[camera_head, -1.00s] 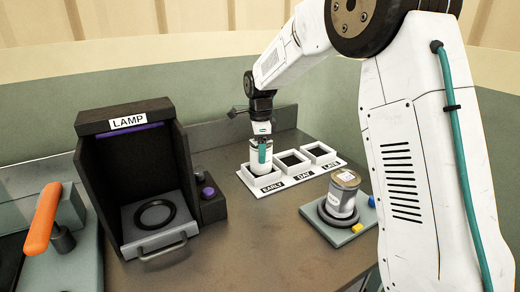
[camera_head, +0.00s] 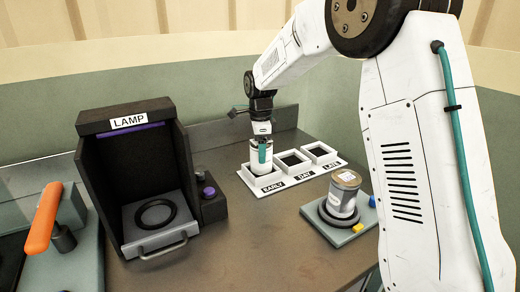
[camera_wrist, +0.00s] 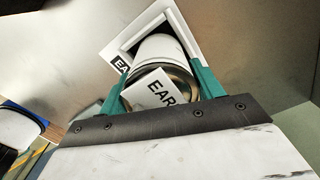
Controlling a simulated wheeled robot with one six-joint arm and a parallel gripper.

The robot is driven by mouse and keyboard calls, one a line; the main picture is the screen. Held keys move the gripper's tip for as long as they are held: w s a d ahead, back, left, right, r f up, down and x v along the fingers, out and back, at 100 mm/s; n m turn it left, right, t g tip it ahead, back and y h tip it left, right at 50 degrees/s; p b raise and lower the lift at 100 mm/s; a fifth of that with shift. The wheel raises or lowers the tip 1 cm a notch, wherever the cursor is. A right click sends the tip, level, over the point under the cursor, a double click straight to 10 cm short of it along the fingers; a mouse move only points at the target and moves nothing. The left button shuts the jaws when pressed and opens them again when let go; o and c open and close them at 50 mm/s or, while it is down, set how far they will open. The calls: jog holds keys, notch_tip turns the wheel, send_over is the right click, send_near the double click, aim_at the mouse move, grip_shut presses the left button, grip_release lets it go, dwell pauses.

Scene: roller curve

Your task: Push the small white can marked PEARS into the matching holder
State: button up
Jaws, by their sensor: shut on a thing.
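A small white can (camera_head: 254,156) stands upright at the EARLY compartment of a white three-part holder (camera_head: 303,176). It seems to be in the compartment's opening; how deep it sits I cannot tell. My gripper (camera_head: 262,149) points down and is shut on the can near its top. In the wrist view, the teal fingers of my gripper (camera_wrist: 160,88) flank the can (camera_wrist: 158,48). The lid tag shows the letters EAR; the rest of the word is hidden. The holder's square rim (camera_wrist: 122,37) shows behind the can. The DAY and LATE compartments look empty.
Another can (camera_head: 342,195) stands on a grey base with a dark ring (camera_head: 325,218), right of the holder. A dark LAMP box (camera_head: 128,123) with a handled tray stands left. An orange lever (camera_head: 43,217) is at the far left. Bare counter lies between.

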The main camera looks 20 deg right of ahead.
jog(key=shift+f, duration=0.7)
dwell(0.8)
jog(key=o, duration=1.5)
jog(key=shift+o, duration=0.2)
jog(key=shift+r, duration=4.5)
jog(key=shift+s, duration=0.1)
